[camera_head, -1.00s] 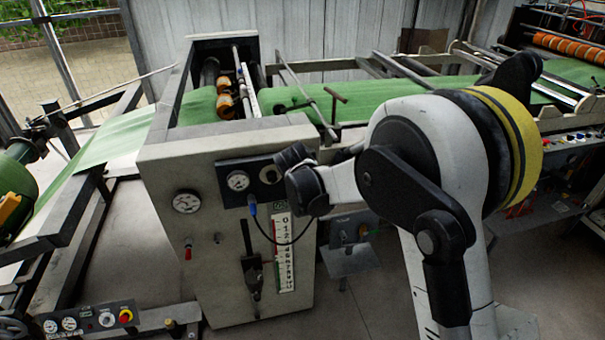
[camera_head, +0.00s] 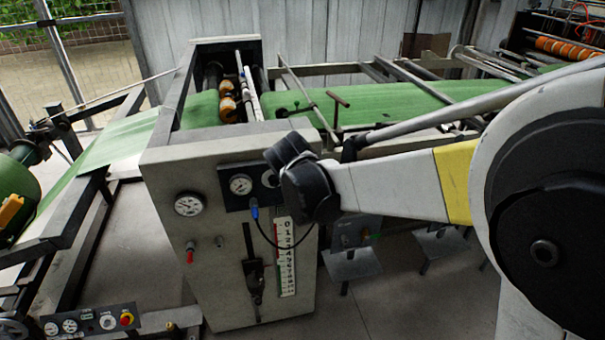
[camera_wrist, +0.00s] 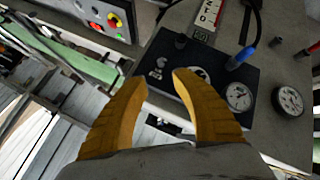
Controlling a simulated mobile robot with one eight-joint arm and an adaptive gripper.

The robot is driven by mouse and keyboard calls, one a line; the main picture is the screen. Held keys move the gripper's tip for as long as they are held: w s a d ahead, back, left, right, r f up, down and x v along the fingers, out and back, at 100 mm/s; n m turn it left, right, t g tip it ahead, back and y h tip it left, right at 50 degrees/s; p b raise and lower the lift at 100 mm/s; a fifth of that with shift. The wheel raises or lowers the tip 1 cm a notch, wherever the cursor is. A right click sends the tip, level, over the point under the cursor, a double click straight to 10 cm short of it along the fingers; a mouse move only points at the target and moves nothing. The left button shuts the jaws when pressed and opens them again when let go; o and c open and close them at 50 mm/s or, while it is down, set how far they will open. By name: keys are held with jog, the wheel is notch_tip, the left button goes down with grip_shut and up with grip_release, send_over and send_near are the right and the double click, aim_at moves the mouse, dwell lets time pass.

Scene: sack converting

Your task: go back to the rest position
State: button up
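My gripper (camera_wrist: 161,76) shows in the wrist view as two orange-brown fingers with a clear gap between the tips. It is open and nothing is held between the fingers. Behind the fingertips is the dark gauge panel (camera_wrist: 216,80) of the grey machine cabinet; I cannot tell how far off it is. In the head view my arm reaches in from the right, and its dark wrist end covers part of the gauge panel (camera_head: 236,201). The gripper fingers cannot be made out in that view.
The grey cabinet (camera_head: 163,250) carries gauges, a red knob, a numbered scale (camera_head: 286,262) and a blue-ended cable (camera_head: 254,212). Green web (camera_head: 390,104) runs through the machine behind my arm. A button panel (camera_head: 90,320) is at lower left. Grey floor shows below my arm.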

jog(key=s+d+r+m+g, duration=0.1)
jog(key=s+d+r+m, duration=0.1)
jog(key=s+d, duration=0.6)
jog(key=s+d+r+m+g, duration=0.1)
jog(key=s+d+r+m, duration=0.15)
jog(key=s+d, duration=0.5)
jog(key=s+d+f+m, duration=0.2)
jog(key=s+d, duration=0.1)
jog(key=s, duration=0.4)
jog(key=s+d+f+m, duration=0.1)
jog(key=s+d, duration=0.2)
jog(key=s, duration=0.4)
jog(key=shift+s+d+f+m+b, duration=0.25)
jog(key=shift+s+f+m+b, duration=0.1)
jog(key=shift+b, duration=0.1)
